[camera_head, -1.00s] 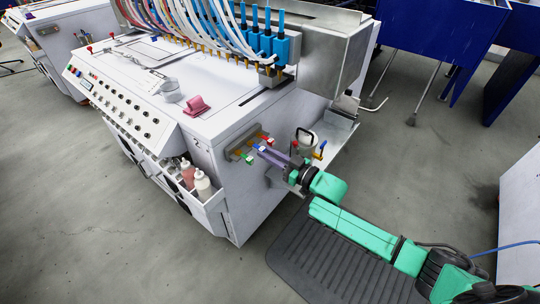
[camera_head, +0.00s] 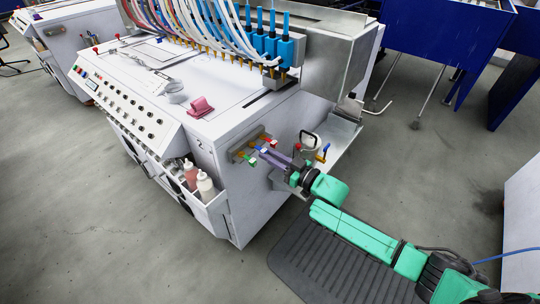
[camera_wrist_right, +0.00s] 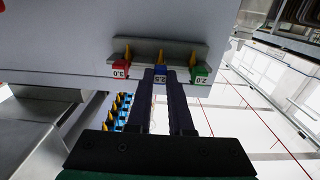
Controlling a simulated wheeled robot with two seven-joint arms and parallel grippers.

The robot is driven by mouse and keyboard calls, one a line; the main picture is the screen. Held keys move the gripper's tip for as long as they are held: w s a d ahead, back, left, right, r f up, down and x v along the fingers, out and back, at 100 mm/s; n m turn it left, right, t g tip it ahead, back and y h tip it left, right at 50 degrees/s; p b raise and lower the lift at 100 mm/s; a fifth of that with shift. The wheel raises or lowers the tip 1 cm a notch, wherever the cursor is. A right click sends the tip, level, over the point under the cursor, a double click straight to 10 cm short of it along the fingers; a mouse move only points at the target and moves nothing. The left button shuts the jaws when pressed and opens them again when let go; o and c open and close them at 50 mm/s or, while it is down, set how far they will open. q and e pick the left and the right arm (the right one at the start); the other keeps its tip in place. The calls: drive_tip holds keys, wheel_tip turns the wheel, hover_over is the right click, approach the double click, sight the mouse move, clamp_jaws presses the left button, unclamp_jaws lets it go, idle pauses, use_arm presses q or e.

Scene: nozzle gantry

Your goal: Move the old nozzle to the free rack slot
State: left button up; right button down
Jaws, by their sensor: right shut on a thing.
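The rack (camera_head: 238,154) is a grey bar on the side of the white machine. It also shows in the right wrist view (camera_wrist_right: 196,49). Nozzles with gold tips stand along it: one with a red block marked 3.0 (camera_wrist_right: 120,69), one with a blue block marked 2.5 (camera_wrist_right: 161,75), and one with a green block marked 2.0 (camera_wrist_right: 201,72). My right gripper (camera_head: 268,152) is at the rack, its fingers (camera_wrist_right: 161,85) shut on the blue-block nozzle between the other two. I cannot tell whether that nozzle is seated in its slot. My left gripper is out of view.
The white machine (camera_head: 225,125) fills the middle, with blue valves and gold nozzles (camera_head: 230,62) on its gantry. A holder with bottles (camera_head: 205,183) hangs on its front. A metal shelf (camera_head: 337,140) with a white jug (camera_head: 309,143) is just beyond my gripper. Open floor lies left.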

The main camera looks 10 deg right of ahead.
drive_tip(key=shift+f, duration=0.1)
drive_tip(key=c, duration=0.7)
unclamp_jaws()
drive_tip(key=shift+c, duration=0.2)
drive_tip(key=p+v, duration=0.1)
drive_tip(key=v, duration=1.4)
drive_tip(key=d+f+m+h+p, duration=0.3)
drive_tip(key=d+f+h, duration=0.45)
drive_tip(key=f, duration=0.45)
drive_tip(key=s+d+f+m+g+h+p, duration=0.25)
drive_tip(key=s+d+f+g, duration=0.2)
drive_tip(key=s+f, duration=0.55)
drive_tip(key=s+a+f+g, duration=0.2)
drive_tip(key=s+f, duration=0.3)
drive_tip(key=s, duration=0.3)
drive_tip(key=s+a+f+g+h+p, duration=0.1)
drive_tip(key=s+a+f+g, duration=0.1)
drive_tip(key=s+f, duration=0.3)
drive_tip(key=s+a+f+g+p, duration=0.1)
drive_tip(key=s+f+g, duration=0.3)
drive_tip(key=s, duration=0.8)
drive_tip(key=shift+s+a+f+h, duration=0.15)
drive_tip(key=shift+a+f+h, duration=0.15)
drive_tip(key=shift+a+f, duration=0.6)
